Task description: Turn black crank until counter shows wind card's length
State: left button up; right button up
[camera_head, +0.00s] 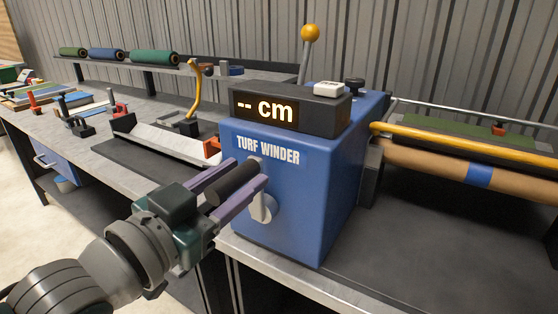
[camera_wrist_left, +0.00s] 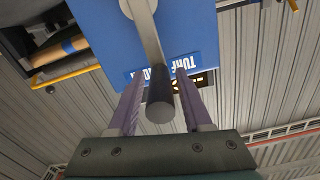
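The blue turf winder (camera_head: 292,190) stands on the bench, and its counter (camera_head: 266,108) reads "-- cm". Its crank has a black grip (camera_head: 232,183) and a grey arm (camera_head: 262,203) on the front face. My left gripper (camera_head: 228,184) has its two purple fingers on either side of the black grip. In the left wrist view the grip (camera_wrist_left: 160,98) lies between the fingers with a narrow gap on each side, so the gripper looks open. No card with a readable length shows. My right gripper is not in view.
A lever with an orange knob (camera_head: 310,33) stands behind the counter, near a white block (camera_head: 328,89) and a black knob (camera_head: 354,84). A brown roll (camera_head: 450,168) and yellow bar (camera_head: 465,138) extend right. Coloured turf rolls (camera_head: 106,54) lie on the back shelf.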

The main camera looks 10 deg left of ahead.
pick_arm(q)
grip_shut()
dwell(1.1)
